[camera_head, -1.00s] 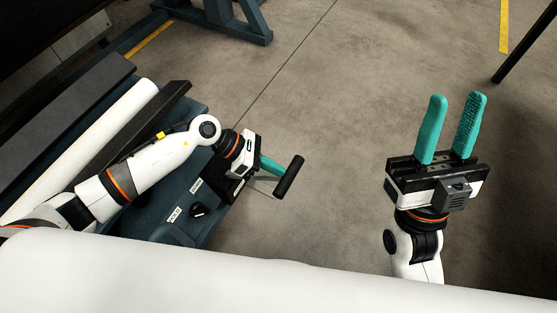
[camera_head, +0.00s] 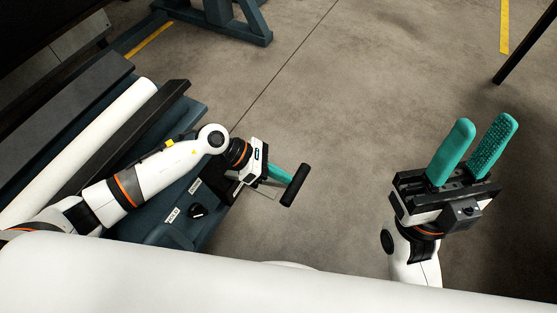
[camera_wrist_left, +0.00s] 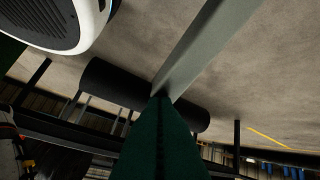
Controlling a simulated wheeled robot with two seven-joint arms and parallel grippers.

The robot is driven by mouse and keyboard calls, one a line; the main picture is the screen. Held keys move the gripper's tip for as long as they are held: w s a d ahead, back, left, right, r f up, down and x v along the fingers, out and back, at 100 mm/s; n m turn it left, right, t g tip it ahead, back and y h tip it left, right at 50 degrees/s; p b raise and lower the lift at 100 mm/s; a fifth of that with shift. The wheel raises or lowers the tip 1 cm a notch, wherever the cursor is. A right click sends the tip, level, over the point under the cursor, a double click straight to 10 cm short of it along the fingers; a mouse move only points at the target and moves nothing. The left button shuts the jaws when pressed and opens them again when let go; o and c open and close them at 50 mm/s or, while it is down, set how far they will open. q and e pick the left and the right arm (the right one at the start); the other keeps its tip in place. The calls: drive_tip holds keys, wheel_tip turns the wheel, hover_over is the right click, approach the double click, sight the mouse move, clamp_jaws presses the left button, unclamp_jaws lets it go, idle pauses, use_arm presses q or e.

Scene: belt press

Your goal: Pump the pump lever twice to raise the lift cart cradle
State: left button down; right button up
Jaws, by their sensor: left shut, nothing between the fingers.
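The pump lever has a black crossbar handle (camera_head: 295,185) in the head view, beside the lift cart. In the left wrist view, the black handle (camera_wrist_left: 110,85) lies across the picture and its flat grey bar (camera_wrist_left: 205,45) runs to the upper right. My left gripper (camera_head: 288,175) is shut with nothing between its teal fingers, its tips at the handle. In the left wrist view the fingers (camera_wrist_left: 160,115) overlap the junction of bar and handle; contact is unclear. My right gripper (camera_head: 483,130) is open and empty over the floor, pointing up in the picture.
The dark blue lift cart (camera_head: 150,232) stands at the left, with a white roll (camera_head: 90,145) and dark long bars on it. A black knob (camera_head: 196,210) is on its side. A large white surface fills the bottom. The concrete floor (camera_head: 350,100) between the arms is clear.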

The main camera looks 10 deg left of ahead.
use_arm(q)
drive_tip(key=shift+s+d+f, duration=0.2)
drive_tip(key=shift+d+f, duration=0.25)
drive_tip(key=shift+f, duration=0.2)
drive_tip(key=shift+b, duration=0.3)
drive_tip(key=shift+s+d+f+b, duration=0.1)
drive_tip(key=shift+d+f+b, duration=0.2)
drive_tip(key=shift+f, duration=0.25)
drive_tip(key=shift+r, duration=0.1)
drive_tip(key=shift+a+r+p, duration=0.35)
drive_tip(key=shift+r+p, duration=0.05)
drive_tip(key=shift+r, duration=0.2)
